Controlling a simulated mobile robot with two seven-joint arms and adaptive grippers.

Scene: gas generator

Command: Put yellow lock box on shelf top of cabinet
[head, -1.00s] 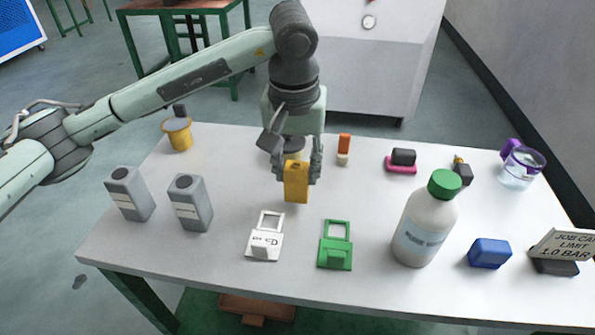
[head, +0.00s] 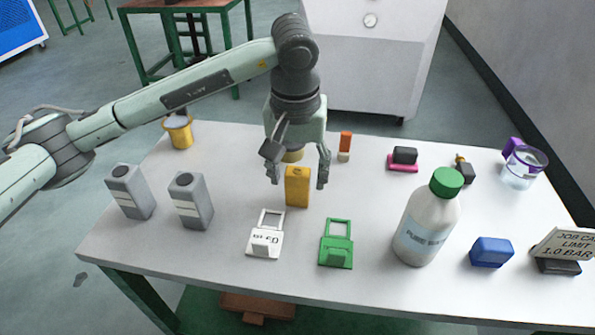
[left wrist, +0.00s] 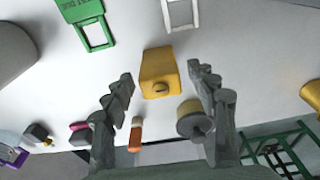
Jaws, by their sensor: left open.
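The yellow lock box (head: 297,187) stands upright on the white table, near its middle; it also shows in the left wrist view (left wrist: 159,74). My left gripper (head: 298,180) is open over and just behind the box, with one finger to each side. In the left wrist view the gripper (left wrist: 160,85) has its fingers apart, with the box between and beyond the tips. The fingers do not appear to touch it. A white cabinet (head: 372,60) stands behind the table; its top is out of view. My right gripper is not in view.
A white tag holder (head: 265,245) and a green one (head: 336,255) lie in front of the box. Two grey containers (head: 190,202) stand left, a green-capped bottle (head: 425,225) right. A yellow-orange spool (head: 178,132) and a small orange piece (head: 345,142) are farther back.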

